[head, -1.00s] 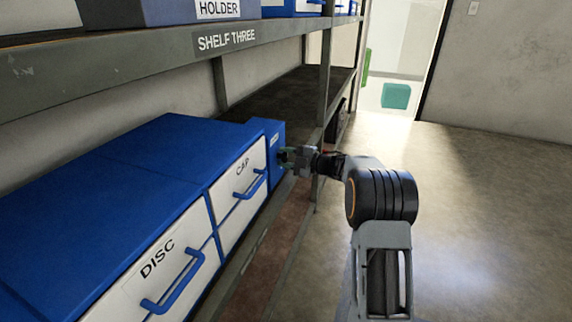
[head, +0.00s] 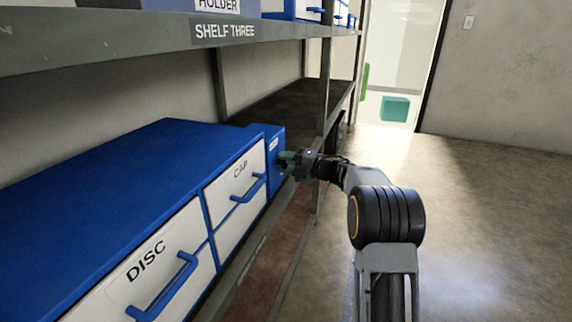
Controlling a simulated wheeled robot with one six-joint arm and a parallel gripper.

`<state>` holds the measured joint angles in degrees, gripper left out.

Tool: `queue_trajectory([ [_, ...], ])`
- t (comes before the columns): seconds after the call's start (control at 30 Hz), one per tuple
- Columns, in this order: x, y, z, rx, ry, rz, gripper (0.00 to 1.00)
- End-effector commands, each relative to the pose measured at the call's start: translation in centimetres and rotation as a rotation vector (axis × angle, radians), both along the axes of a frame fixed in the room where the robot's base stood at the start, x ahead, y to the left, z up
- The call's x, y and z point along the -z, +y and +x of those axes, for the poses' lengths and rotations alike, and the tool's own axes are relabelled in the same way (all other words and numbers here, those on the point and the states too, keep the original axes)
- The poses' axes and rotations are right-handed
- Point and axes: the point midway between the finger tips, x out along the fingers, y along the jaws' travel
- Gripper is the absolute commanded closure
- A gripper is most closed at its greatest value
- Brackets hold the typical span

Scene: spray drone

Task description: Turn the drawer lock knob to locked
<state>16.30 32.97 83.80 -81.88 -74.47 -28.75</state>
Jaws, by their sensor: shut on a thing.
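A blue drawer cabinet (head: 130,160) stands on the shelf at left, with white drawer fronts marked DISC (head: 146,262) and CAP (head: 240,172), each with a blue handle. A narrow blue lock panel (head: 276,150) with a small white label joins its far right end. My gripper (head: 284,163) is at the face of this panel, its fingertips shut on the lock knob. The knob is small and mostly hidden by the fingers, so I cannot tell its angle.
A grey metal shelf post (head: 325,110) stands just beyond my gripper. The SHELF THREE beam (head: 150,45) runs above the cabinet. Open concrete floor (head: 480,220) lies to the right, with a doorway and a teal box (head: 395,108) beyond.

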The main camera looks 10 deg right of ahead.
Motion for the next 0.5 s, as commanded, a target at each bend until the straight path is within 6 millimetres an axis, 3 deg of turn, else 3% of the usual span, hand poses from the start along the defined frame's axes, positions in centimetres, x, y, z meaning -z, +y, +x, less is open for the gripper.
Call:
queue_trajectory([
  [0.23, 0.28, 0.01, -0.09, -0.004, 0.004, -0.004, 0.85],
  [0.27, 0.28, 0.01, -0.09, -0.004, 0.004, -0.004, 0.61],
  [0.5, 0.16, 0.02, -0.05, -0.002, 0.003, -0.002, 0.38],
])
